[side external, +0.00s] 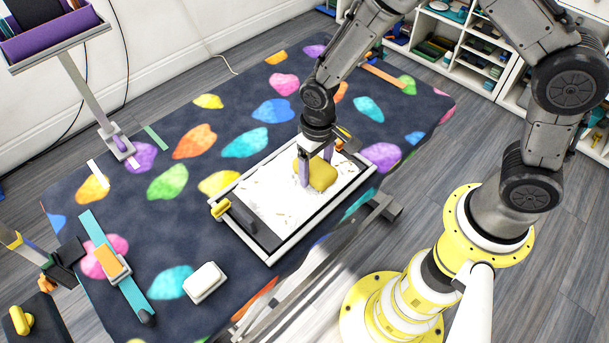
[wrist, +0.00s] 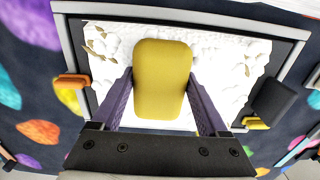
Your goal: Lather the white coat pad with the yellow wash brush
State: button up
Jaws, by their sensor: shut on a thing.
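The yellow wash brush (side external: 318,174) is between the two purple fingers of my gripper (side external: 318,172), which is shut on it. In the wrist view the brush (wrist: 162,78) fills the space between the fingers of my gripper (wrist: 163,95). The white coat pad (side external: 278,200) lies under it in a grey frame; it also shows in the wrist view (wrist: 225,62), with a lumpy white surface and a few tan flecks. The brush is over the pad's upper right part in the side view. Its underside is hidden, so I cannot tell whether it touches.
The frame has a black block (side external: 243,215) and a yellow clamp (side external: 220,209) at its left end. A white block (side external: 205,282) and a teal strip with an orange piece (side external: 108,261) lie on the patterned table. A purple bin (side external: 50,32) stands at upper left.

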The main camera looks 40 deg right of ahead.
jog(key=shift+s+d+f, duration=0.1)
jog(key=shift+s+d, duration=0.1)
jog(key=shift+d, duration=0.2)
jog(key=d, duration=0.7)
notch_tip(320, 180, up, 8)
jog(key=shift+w, duration=0.15)
dwell(0.5)
jog(key=shift+a, duration=0.1)
dwell(0.6)
